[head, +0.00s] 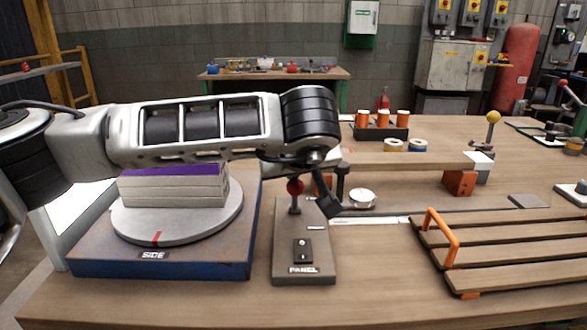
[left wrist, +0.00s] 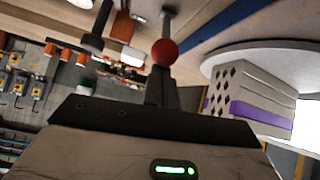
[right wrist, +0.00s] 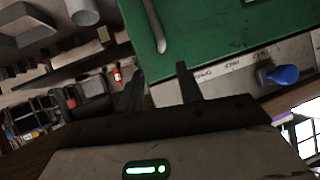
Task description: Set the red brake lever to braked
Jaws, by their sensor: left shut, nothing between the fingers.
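The red ball knob of a lever (head: 295,186) stands on a short stem on a grey base (head: 303,262) marked PANEL, with a small black switch (head: 302,250) in front. My left gripper (head: 329,204) is shut and empty, just right of the red knob and pointing down. In the left wrist view the red knob (left wrist: 164,52) shows close beyond the shut fingertips (left wrist: 160,72); I cannot tell if they touch. No braked marking is readable. My right gripper (right wrist: 157,82) is open and empty, outside the head view.
A blue turntable base (head: 165,264) carries a grey disc with pale bricks (head: 172,190) left of the lever. A slatted rack with an orange handle (head: 440,235) is at right. A yellow-knobbed lever (head: 493,117) stands behind. A green surface (right wrist: 200,30) is near my right gripper.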

